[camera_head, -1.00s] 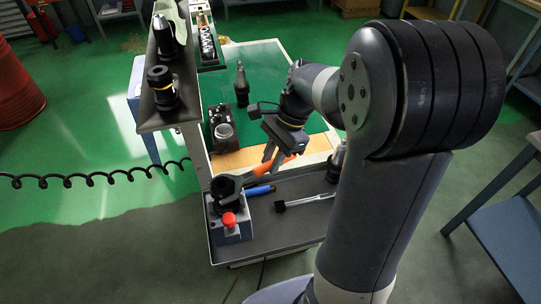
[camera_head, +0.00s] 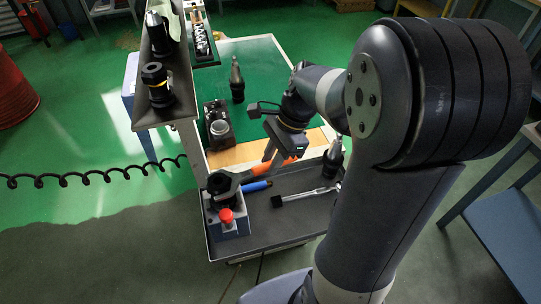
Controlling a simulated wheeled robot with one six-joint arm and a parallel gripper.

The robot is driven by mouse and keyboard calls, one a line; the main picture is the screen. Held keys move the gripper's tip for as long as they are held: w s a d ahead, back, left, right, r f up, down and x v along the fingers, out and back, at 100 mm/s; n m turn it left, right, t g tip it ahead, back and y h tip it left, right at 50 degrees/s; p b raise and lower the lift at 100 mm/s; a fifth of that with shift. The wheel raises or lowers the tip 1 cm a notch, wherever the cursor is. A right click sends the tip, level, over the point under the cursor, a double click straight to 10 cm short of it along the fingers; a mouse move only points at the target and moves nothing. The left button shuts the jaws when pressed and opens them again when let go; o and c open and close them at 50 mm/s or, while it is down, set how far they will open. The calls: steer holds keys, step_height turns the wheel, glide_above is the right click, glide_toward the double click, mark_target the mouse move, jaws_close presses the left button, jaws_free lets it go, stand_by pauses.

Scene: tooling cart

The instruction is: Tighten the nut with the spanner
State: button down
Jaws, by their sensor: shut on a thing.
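My gripper (camera_head: 276,155) is shut on the spanner's orange handle (camera_head: 287,163), over the cart's lower tray. The spanner's dark head (camera_head: 225,183) reaches left to the top of a grey-blue fixture block (camera_head: 231,229) with a red knob (camera_head: 226,216). The head overlaps a dark round part on the block. The nut is not clearly distinguishable there, and I cannot tell whether the jaws are seated around it.
A blue-handled tool (camera_head: 257,187) and a silver-shafted tool with a black end (camera_head: 305,196) lie on the tray (camera_head: 285,222). A dark tool holder (camera_head: 334,157) stands at right. A shelf (camera_head: 163,112) with dark holders rises at left.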

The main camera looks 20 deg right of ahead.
steer(key=shift+s, duration=0.1)
stand_by(0.3)
steer(key=shift+s+m, duration=0.35)
steer(key=shift+m, duration=0.05)
steer(key=shift+d, duration=0.1)
steer(key=shift+d, duration=0.1)
